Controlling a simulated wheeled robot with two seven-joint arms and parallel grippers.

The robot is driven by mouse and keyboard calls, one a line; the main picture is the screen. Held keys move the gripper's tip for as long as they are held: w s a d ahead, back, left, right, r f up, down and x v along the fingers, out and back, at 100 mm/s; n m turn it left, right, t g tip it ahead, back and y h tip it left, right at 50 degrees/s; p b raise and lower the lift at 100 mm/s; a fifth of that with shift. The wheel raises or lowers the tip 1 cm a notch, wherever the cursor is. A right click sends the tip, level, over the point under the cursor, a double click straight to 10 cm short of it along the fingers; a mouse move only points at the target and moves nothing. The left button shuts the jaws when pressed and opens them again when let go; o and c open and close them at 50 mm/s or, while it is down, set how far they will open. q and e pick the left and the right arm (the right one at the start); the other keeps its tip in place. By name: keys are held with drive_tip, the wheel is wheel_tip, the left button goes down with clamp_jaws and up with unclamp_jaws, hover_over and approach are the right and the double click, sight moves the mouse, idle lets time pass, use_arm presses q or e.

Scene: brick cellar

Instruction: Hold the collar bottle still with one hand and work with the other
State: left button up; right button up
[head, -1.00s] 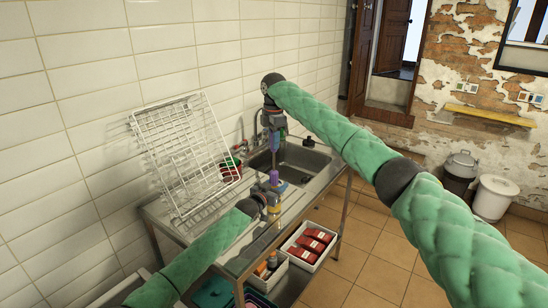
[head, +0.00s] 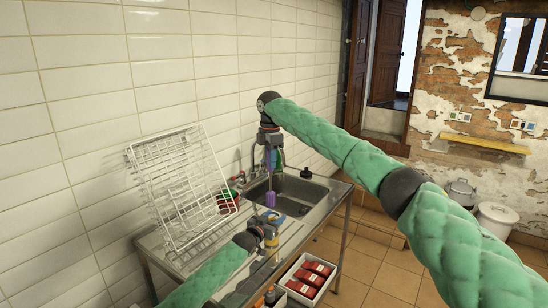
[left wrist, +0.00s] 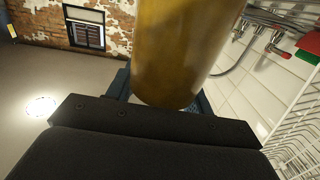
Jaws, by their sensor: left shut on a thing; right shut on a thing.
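The collar bottle (head: 271,239) has an amber body and a bluish collar near its top. It is upright over the sink's drainboard. My left gripper (head: 262,236) is shut on it from the left. In the left wrist view the amber bottle (left wrist: 183,50) rises large above the dark gripper (left wrist: 155,112); its top is out of that view. My right gripper (head: 271,160), above the bottle, is shut on a brush-like tool with a thin stem and purple head (head: 270,199). The purple head hangs just above the collar; whether its tip touches the bottle is unclear.
A white wire rack (head: 183,185) leans against the tiled wall at left. The steel sink (head: 300,190) with its tap lies behind the bottle. Red and green items (head: 228,203) stand beside the rack. A white bin of red packs (head: 310,277) sits below.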

sight(271, 199)
drive_tip(key=shift+d+f, duration=0.15)
drive_tip(key=shift+f, duration=8.05)
drive_tip(key=shift+r, duration=0.1)
drive_tip(key=shift+r, duration=7.15)
